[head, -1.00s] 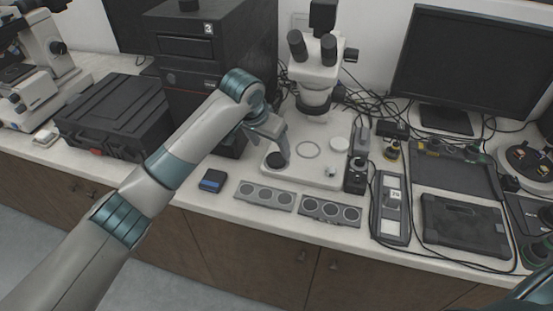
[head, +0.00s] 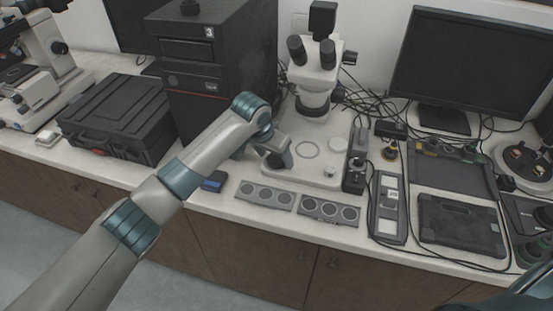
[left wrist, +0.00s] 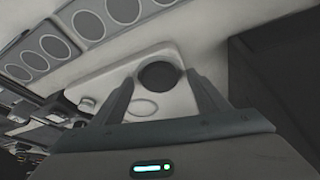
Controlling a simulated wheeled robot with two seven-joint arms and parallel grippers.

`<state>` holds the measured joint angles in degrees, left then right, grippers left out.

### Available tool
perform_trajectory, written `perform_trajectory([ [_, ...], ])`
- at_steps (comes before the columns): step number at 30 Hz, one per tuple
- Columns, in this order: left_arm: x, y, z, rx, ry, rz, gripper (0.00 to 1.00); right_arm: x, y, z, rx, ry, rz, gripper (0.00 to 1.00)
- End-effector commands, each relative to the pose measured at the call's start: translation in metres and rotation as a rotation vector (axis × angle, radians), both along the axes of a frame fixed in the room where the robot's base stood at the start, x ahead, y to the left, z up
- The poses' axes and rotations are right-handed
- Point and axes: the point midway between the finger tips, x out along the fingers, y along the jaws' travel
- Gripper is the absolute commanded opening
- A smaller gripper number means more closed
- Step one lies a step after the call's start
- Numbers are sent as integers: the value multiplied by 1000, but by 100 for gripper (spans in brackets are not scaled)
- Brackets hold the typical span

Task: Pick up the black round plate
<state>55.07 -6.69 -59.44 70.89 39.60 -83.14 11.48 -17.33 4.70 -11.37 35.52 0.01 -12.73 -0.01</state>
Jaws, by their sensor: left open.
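The black round plate (left wrist: 159,75) lies on the white microscope base (left wrist: 176,106) in the left wrist view, near one end of it. My left gripper (left wrist: 160,79) is open, with its two fingers apart on either side of the plate in that view; the plate looks free of both. In the head view my left gripper (head: 283,158) is over the left front part of the base (head: 310,176), and its fingers mostly hide the plate. Whether the fingertips touch the base is unclear. My right gripper is not in view.
The stereo microscope (head: 314,75) rises behind my gripper, and a dark cabinet (head: 215,65) stands to the left. A small blue-topped box (head: 214,181) is at the left.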

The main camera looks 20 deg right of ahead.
Motion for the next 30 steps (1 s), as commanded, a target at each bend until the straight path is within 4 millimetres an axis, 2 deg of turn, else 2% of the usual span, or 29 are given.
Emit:
perform_trajectory([
  [3, 0, 0, 0, 0, 0, 0, 69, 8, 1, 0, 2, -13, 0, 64],
  [10, 0, 0, 0, 0, 0, -1, 69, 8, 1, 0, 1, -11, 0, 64],
  [15, 0, 0, 0, 0, 0, -1, 28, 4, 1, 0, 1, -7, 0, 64],
  [16, 0, 0, 0, 0, 0, -1, 24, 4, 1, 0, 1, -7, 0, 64],
  [25, 0, 0, 1, -1, -1, -1, 24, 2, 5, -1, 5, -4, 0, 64],
  [30, 0, -1, 8, -1, -2, -2, 24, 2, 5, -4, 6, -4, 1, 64],
])
